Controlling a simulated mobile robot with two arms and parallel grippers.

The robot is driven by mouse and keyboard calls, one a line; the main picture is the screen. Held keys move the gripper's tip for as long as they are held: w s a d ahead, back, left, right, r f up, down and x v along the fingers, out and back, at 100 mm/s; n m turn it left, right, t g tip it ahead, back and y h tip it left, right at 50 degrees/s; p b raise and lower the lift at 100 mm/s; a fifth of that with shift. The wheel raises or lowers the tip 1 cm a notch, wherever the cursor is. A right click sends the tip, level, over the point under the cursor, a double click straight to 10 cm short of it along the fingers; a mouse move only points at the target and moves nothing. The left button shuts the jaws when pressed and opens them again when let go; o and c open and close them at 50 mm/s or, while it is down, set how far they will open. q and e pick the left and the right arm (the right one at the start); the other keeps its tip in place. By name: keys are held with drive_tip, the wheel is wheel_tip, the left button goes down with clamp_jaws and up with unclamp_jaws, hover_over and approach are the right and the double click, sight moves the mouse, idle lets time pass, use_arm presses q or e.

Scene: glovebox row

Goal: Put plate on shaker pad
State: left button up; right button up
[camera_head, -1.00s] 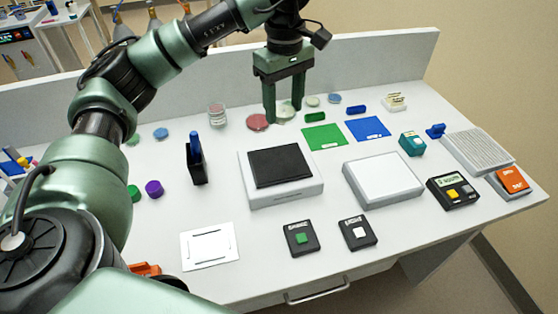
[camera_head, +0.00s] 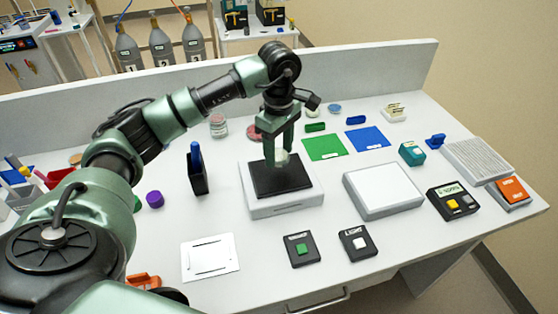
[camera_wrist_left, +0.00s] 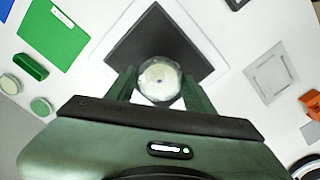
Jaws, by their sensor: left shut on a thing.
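The plate is a small round clear dish with pale cream contents (camera_head: 281,158). My left gripper (camera_head: 279,160) is shut on it and points down over the far part of the shaker pad. The shaker pad is a black square (camera_head: 283,182) on top of a white box (camera_head: 285,206). In the left wrist view the plate (camera_wrist_left: 160,80) sits between the two green fingers (camera_wrist_left: 160,88), with the black pad (camera_wrist_left: 138,42) beneath and around it. I cannot tell whether the plate touches the pad. My right gripper is not in view.
A black holder with a blue item (camera_head: 197,173) stands left of the shaker. A white flat-topped box (camera_head: 383,190) is to its right. Green (camera_head: 323,147) and blue (camera_head: 367,138) mats lie behind. Two black switch boxes (camera_head: 301,250) (camera_head: 357,242) are in front.

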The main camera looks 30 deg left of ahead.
sight(279, 173)
use_arm(q)
wheel_tip(279, 173, down, 4)
drive_tip(key=shift+f+p, duration=0.1)
drive_tip(key=shift+p, duration=0.45)
drive_tip(key=shift+f, duration=0.3)
drive_tip(key=shift+f, duration=0.2)
drive_tip(key=o, duration=1.3)
drive_tip(key=shift+o, duration=0.2)
drive_tip(key=shift+r, duration=0.1)
